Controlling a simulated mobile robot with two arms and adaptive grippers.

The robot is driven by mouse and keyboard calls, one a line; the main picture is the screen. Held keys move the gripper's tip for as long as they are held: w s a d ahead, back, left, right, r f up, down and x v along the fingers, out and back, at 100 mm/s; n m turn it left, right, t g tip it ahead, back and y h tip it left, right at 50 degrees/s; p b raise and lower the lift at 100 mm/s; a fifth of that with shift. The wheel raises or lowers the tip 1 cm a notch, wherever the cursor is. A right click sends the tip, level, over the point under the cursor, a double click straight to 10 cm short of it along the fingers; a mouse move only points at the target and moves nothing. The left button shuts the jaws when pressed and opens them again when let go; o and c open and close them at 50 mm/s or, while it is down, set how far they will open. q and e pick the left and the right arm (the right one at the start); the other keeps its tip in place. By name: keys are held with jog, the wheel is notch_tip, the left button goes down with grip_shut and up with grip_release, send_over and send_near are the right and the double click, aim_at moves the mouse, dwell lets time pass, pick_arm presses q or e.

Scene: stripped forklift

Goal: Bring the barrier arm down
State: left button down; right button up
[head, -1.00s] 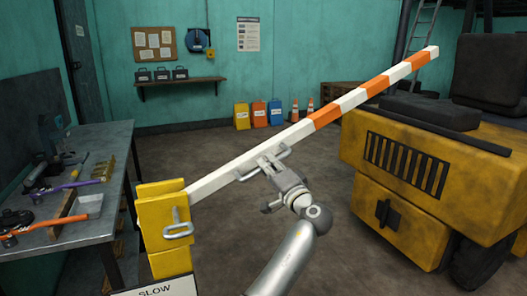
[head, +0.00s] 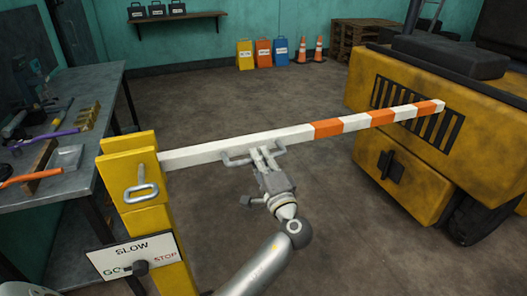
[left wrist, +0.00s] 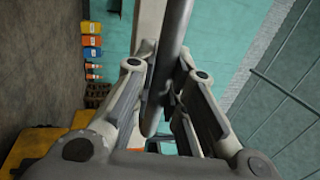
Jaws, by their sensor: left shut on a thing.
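The barrier arm (head: 290,138) is a white bar with orange bands toward its far end. It runs from the yellow post (head: 160,215) at left across to the right, its far end drawn in front of the forklift's grille. It still slopes up a little to the right in the picture. My left gripper (head: 262,158) is shut on the grey handle (head: 236,161) on the arm's side. In the left wrist view the handle's bar (left wrist: 176,45) runs between the fingers (left wrist: 160,95). My right gripper is out of view.
The post carries a metal loop (head: 141,192) and a SLOW/GO/STOP plate (head: 132,256) with a dark knob. A workbench (head: 100,88) with tools stands at left. The yellow forklift body (head: 405,175) stands at right. Open floor (head: 250,100) lies behind the arm.

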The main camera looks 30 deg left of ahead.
pick_arm(q)
jog(key=shift+f, duration=0.35)
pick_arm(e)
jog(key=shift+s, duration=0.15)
pick_arm(q)
jog(key=shift+f, duration=0.1)
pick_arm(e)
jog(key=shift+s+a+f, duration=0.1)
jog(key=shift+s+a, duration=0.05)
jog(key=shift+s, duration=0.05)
pick_arm(q)
jog(key=c, duration=1.5)
grip_release()
jog(key=shift+o, duration=0.2)
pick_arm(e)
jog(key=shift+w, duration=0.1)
pick_arm(q)
jog(key=v, duration=1.2)
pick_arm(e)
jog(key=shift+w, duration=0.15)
